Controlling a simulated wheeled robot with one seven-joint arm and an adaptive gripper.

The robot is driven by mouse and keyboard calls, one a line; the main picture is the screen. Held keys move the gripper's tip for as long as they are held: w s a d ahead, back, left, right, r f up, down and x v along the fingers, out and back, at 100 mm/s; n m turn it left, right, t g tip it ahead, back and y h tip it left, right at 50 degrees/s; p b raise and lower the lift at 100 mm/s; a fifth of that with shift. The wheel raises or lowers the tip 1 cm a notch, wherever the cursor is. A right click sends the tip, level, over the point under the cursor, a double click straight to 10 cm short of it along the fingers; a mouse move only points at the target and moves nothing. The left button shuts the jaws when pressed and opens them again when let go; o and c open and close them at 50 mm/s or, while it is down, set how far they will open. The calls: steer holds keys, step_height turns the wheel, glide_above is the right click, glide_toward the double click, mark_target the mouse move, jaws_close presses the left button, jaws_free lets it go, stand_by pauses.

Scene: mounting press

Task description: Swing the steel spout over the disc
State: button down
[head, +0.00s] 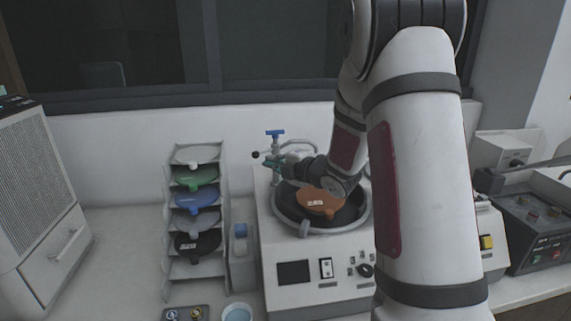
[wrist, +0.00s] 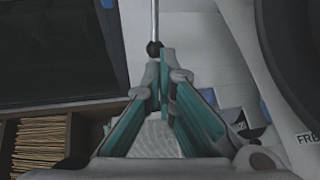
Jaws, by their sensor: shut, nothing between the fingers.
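The orange-brown disc (head: 318,199) lies in the round bowl (head: 281,215) of the white machine (head: 325,297). A post with a blue tap handle (head: 275,133) stands at the bowl's back left, with a black ball knob (head: 256,154) to its left. My gripper (head: 272,166) is beside this post, its teal fingers shut and empty. In the wrist view, a thin steel rod (wrist: 154,18), seemingly the spout, ends in a black ball (wrist: 154,49) just beyond the fingertips (wrist: 163,75). I cannot tell whether they touch. My arm and wrist hide part of the spout and bowl.
A grey vented unit (head: 35,185) is at far left. Other equipment (head: 535,225) stands at right. The wall is close behind.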

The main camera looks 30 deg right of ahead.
mark_target(258, 157)
steer(key=shift+x, duration=2.25)
steer(key=shift+a, duration=0.1)
steer(key=shift+w+m+h, duration=0.2)
steer(key=shift+m+h, duration=0.2)
